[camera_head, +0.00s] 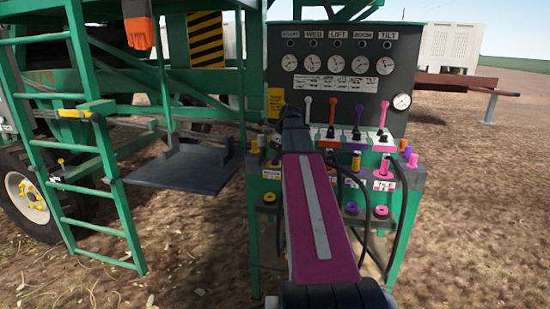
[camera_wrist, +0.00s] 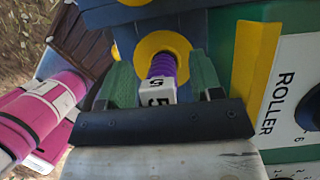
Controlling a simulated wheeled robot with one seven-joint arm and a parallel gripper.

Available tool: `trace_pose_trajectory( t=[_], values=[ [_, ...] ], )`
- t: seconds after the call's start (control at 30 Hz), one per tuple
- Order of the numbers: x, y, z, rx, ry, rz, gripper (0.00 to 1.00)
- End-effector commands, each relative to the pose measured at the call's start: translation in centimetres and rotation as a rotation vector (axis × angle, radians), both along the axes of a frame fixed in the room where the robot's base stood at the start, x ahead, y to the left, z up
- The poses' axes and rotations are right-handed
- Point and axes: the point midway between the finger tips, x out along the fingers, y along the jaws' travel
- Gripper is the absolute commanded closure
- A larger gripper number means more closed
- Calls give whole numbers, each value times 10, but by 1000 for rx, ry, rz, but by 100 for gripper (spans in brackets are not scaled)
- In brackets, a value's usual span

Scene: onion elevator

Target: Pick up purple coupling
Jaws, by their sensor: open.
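In the wrist view a ribbed purple coupling (camera_wrist: 168,66) sits inside a yellow ring (camera_wrist: 150,44). A white block marked 5 (camera_wrist: 158,92) is at its near end. My gripper (camera_wrist: 160,72) is open, with one green finger on each side of the purple part. I cannot tell whether either finger touches it. In the head view my arm hides my gripper and the middle of the green stand (camera_head: 258,225). Purple parts show just right of my arm, including a purple ring (camera_head: 351,209) on the lower shelf.
A panel with gauges (camera_head: 335,62) stands behind several coloured levers (camera_head: 357,115). Black hoses (camera_head: 398,205) loop at the stand's right. A green ladder (camera_head: 75,150) and dark platform (camera_head: 180,168) are at left. In the wrist view a ROLLER label (camera_wrist: 283,104) is close on the right.

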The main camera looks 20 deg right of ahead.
Motion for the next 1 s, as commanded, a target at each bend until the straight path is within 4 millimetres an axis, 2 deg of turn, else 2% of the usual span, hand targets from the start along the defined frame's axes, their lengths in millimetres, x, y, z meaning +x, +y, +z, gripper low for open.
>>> trace_pose_trajectory(
  t=[0.27,0.33,0.47,0.8,1.0],
  values=[
    [2,2,-6,-1,-1,0,41],
    [2,2,-6,-1,-1,0,57],
    [2,2,-6,-1,-1,0,99],
    [2,2,-3,0,-1,0,100],
    [2,1,19,0,-4,0,100]
  ],
)
